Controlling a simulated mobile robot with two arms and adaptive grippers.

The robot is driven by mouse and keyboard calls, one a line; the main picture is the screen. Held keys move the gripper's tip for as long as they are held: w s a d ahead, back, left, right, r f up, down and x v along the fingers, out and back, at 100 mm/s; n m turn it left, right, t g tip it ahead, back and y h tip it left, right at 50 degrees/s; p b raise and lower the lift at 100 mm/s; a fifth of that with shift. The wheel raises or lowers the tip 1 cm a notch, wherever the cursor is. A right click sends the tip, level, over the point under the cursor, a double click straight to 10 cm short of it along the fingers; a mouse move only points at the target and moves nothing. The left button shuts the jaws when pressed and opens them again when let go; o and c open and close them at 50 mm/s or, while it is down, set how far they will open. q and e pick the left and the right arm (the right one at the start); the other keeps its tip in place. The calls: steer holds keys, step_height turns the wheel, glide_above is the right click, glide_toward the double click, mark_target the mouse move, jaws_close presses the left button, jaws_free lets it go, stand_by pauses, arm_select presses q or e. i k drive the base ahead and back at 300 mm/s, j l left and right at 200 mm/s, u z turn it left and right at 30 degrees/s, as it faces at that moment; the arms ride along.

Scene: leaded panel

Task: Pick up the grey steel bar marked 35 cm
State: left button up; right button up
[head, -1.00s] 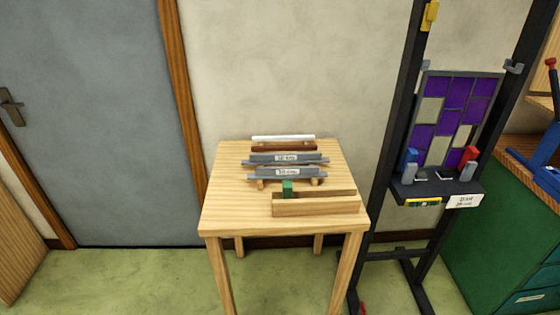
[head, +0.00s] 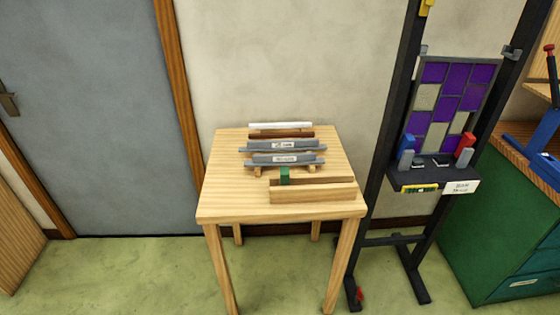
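Two grey steel bars lie left to right on small wooden supports on a light wooden table (head: 230,198). The rear grey bar (head: 256,147) and the front grey bar (head: 262,161) each carry a white label in the middle. The print on both labels is too blurred to read, so I cannot tell which one is marked 35 cm. Both bars lie apart from each other, the front one slightly nearer me. Neither of my grippers is in view.
Behind the bars lie a brown bar (head: 270,134) and a white bar (head: 280,125). In front is a wooden block fixture (head: 312,192) with a green piece (head: 284,175). A black easel (head: 376,190) holding a purple leaded panel (head: 432,104) stands close right of the table. A green cabinet (head: 487,230) is farther right.

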mark_target(260, 146)
steer(key=i+l+u, duration=0.3)
steer(key=i, duration=0.15)
steer(key=i+l+u, duration=0.2)
steer(key=i+u, duration=0.15)
